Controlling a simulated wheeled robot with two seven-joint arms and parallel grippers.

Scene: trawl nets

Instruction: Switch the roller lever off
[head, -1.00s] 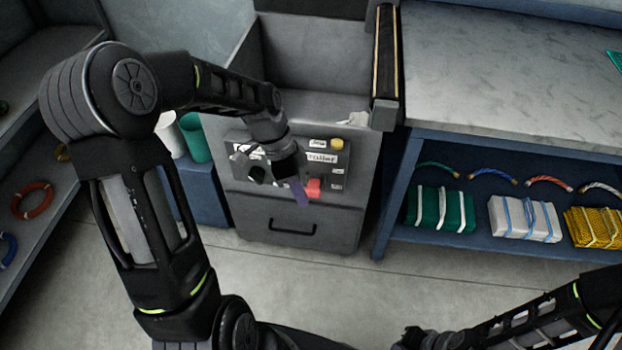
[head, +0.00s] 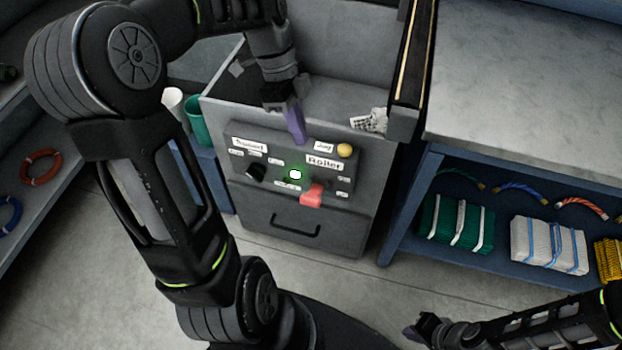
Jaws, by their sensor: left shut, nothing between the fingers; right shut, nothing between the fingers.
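The red roller lever (head: 312,196) sits at the lower right of the control panel (head: 238,132), below the label "Roller" (head: 325,163). It sticks out towards me; I cannot tell its switch position for sure. A lamp (head: 295,174) left of the lever glows green. My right gripper (head: 411,333) is shut and empty at the bottom, well away from the panel.
A black knob (head: 256,172) and a yellow button (head: 345,150) are also on the panel. A drawer handle (head: 295,229) is below. A workbench (head: 520,90) stands at the right, with net bundles (head: 455,226) underneath. Green and white cups (head: 196,122) stand at the left.

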